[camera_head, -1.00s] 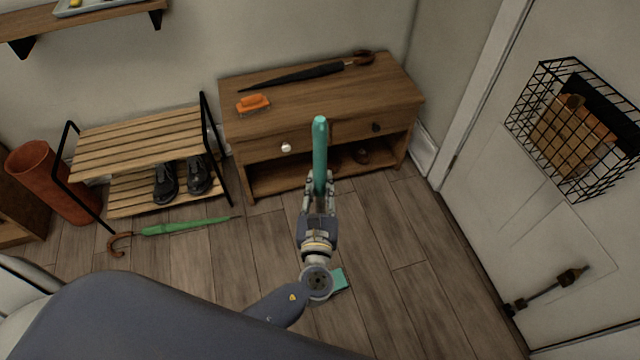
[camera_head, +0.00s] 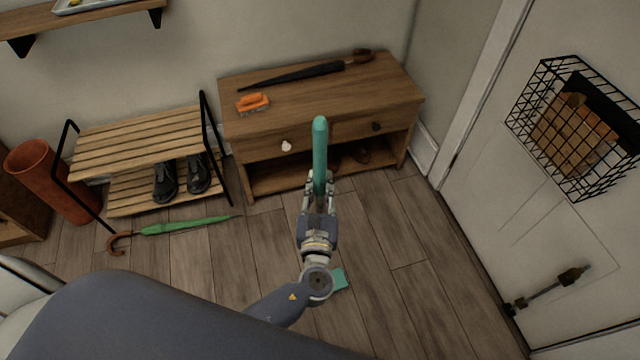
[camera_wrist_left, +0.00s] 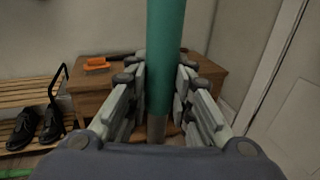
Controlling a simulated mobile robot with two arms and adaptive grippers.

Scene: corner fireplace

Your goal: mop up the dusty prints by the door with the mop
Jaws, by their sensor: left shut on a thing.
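My left gripper (camera_head: 319,197) is shut on the mop's teal handle (camera_head: 320,150), which stands upright in front of the wooden cabinet. In the left wrist view the teal handle (camera_wrist_left: 165,60) runs up between the two fingers (camera_wrist_left: 158,105), with a greyish shaft below. The teal mop head (camera_head: 340,279) shows partly at floor level behind my wrist; the rest is hidden. The white door (camera_head: 550,220) is at the right. I cannot make out dusty prints on the visible floor. My right gripper is not in view.
A wooden cabinet (camera_head: 290,112) bears an orange brush (camera_head: 253,103) and a black umbrella (camera_head: 300,75). A shoe rack (camera_head: 140,140) with black shoes stands left, a green umbrella (camera_head: 185,227) lies before it. The floor (camera_head: 420,290) before the door is clear.

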